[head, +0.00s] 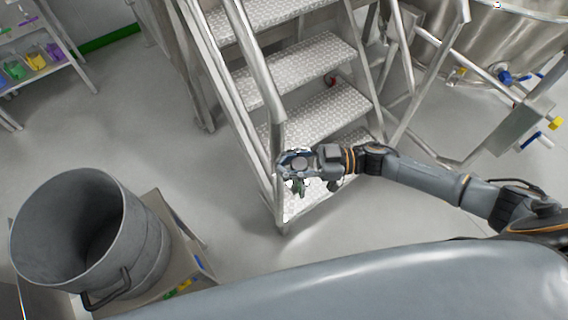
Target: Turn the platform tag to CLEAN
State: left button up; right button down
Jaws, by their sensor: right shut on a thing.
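My right gripper (292,165) reaches in from the right and is at the lower end of the left handrail (278,130) of the metal steps, above the bottom tread. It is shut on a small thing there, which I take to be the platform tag. The fingers hide most of it, and I cannot read which word faces out. A small dark green piece (298,187) shows just below the fingers. My left gripper is not in view.
The platform steps (305,58) rise away from me. A grey steel drum (95,235) stands on a low cart (178,225) at the left. A shelf (60,65) with coloured containers is at the upper left. A steel vessel (500,50) is at the upper right. The floor between is clear.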

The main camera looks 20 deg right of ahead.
jog(key=shift+s+f+n+g, duration=0.1)
jog(key=shift+n+g, duration=0.2)
jog(key=shift+g, duration=0.1)
jog(key=c, duration=1.2)
grip_release()
jog(key=s+d, duration=0.1)
jog(key=d, duration=1.1)
jog(key=shift+s, duration=0.35)
